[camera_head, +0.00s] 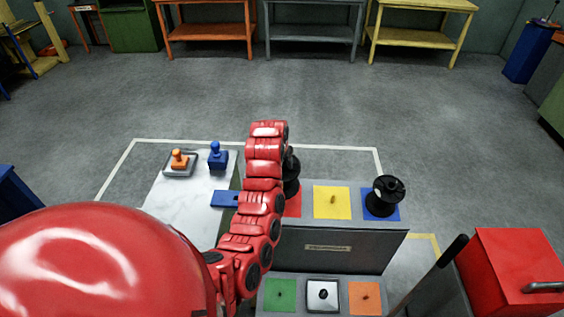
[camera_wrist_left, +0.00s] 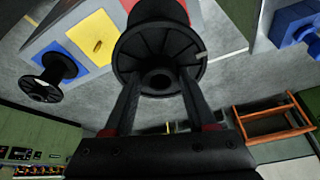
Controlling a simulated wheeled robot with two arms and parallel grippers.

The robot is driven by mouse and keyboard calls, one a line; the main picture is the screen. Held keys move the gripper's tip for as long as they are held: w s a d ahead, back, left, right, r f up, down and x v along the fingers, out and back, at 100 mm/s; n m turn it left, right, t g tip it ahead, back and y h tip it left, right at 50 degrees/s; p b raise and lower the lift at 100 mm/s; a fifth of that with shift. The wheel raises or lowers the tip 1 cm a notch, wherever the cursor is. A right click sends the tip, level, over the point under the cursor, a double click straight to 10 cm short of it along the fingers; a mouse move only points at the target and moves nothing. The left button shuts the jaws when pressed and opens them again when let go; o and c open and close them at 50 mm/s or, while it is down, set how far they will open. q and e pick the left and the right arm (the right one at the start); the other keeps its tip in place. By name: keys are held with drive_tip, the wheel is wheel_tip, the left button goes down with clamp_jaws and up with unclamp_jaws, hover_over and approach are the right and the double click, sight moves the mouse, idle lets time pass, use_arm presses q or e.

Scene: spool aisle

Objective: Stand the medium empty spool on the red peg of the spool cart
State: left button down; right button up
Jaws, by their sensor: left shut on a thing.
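My left gripper (camera_wrist_left: 160,92) is shut on a black spool (camera_wrist_left: 158,45), with one finger on each side of it in the left wrist view. In the head view my red arm hides most of the gripper and spool; dark parts (camera_head: 291,172) show just right of the arm. The red square (camera_head: 293,204) of the spool cart (camera_head: 335,250) is partly hidden behind the arm and spool, and its peg is hidden. I cannot tell whether the spool touches the peg. My right gripper is not in view.
A yellow square (camera_head: 332,202) with a bare peg is right of the red one. Another black spool (camera_head: 385,196) stands on the blue square. Green (camera_head: 280,295) and orange (camera_head: 365,297) squares are in front. A white table (camera_head: 185,205) is left; a red box (camera_head: 515,265) is right.

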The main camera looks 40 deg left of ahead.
use_arm(q)
drive_tip(key=shift+w+a+f+b, duration=0.15)
drive_tip(key=shift+f+b, duration=0.35)
drive_tip(key=shift+f, duration=0.6)
drive_tip(key=shift+w+a+f+b, duration=0.15)
drive_tip(key=shift+f+b, duration=0.35)
drive_tip(key=shift+f, duration=0.55)
drive_tip(key=shift+d+b, duration=0.1)
drive_tip(key=shift+b, duration=0.6)
drive_tip(key=shift+f, duration=0.15)
drive_tip(key=shift+w+f, duration=0.1)
drive_tip(key=shift+f, duration=0.2)
drive_tip(key=shift+w+a+f+b, duration=0.15)
drive_tip(key=shift+f+b, duration=0.5)
drive_tip(key=shift+f, duration=0.35)
drive_tip(key=shift+w+f+b, duration=0.15)
drive_tip(key=shift+f+b, duration=0.45)
drive_tip(key=shift+f, duration=0.4)
drive_tip(key=shift+w+a+f+b, duration=0.15)
drive_tip(key=shift+f+b, duration=0.5)
drive_tip(key=shift+f, duration=0.35)
drive_tip(key=shift+c, duration=0.6)
unclamp_jaws()
